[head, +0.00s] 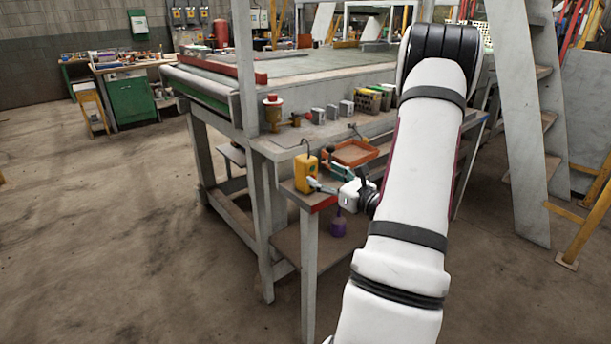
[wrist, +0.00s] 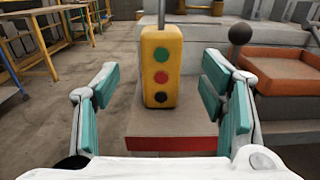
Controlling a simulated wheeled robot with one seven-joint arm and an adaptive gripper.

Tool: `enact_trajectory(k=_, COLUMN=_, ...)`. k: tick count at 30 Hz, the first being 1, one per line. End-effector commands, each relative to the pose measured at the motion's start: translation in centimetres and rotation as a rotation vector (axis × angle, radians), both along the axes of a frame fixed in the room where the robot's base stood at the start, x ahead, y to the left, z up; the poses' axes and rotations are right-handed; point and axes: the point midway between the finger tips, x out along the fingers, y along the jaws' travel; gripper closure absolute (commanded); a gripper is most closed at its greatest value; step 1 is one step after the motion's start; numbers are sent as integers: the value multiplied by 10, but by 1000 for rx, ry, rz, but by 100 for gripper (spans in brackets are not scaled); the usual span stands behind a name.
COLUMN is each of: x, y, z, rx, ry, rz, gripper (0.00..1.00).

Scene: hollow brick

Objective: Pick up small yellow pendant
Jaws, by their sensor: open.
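The small yellow pendant (head: 306,173) stands upright near the front corner of the bench shelf in the head view. In the wrist view the yellow pendant (wrist: 161,68) shows a green, a red and a black button on its face. My gripper (head: 326,177) is open, with teal finger pads. In the wrist view my gripper (wrist: 160,95) has one finger on each side of the pendant's picture, with gaps on both sides. The pendant appears ahead of the fingers; whether its near face lies between the tips I cannot tell.
An orange tray (head: 351,153) lies just right of the pendant, and a dark ball-topped lever (wrist: 241,34) stands between them in the wrist view. The shelf's red front edge (wrist: 171,143) is below. Small grey boxes (head: 332,112) stand behind. Open floor lies left of the bench.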

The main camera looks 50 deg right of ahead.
Motion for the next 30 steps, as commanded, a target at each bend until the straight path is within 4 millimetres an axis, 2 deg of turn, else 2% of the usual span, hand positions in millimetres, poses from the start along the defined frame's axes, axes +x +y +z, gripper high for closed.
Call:
enact_trajectory(k=3, x=20, y=-4, z=0, rx=-2, ry=-1, rz=3, gripper=35)
enact_trajectory(k=11, x=38, y=-9, z=0, rx=0, ry=0, rz=3, gripper=35)
enact_trajectory(k=21, x=80, y=-21, z=-1, rx=-1, ry=-1, rz=3, gripper=35)
enact_trajectory(k=30, x=84, y=-22, z=0, rx=0, ry=0, rz=2, gripper=35)
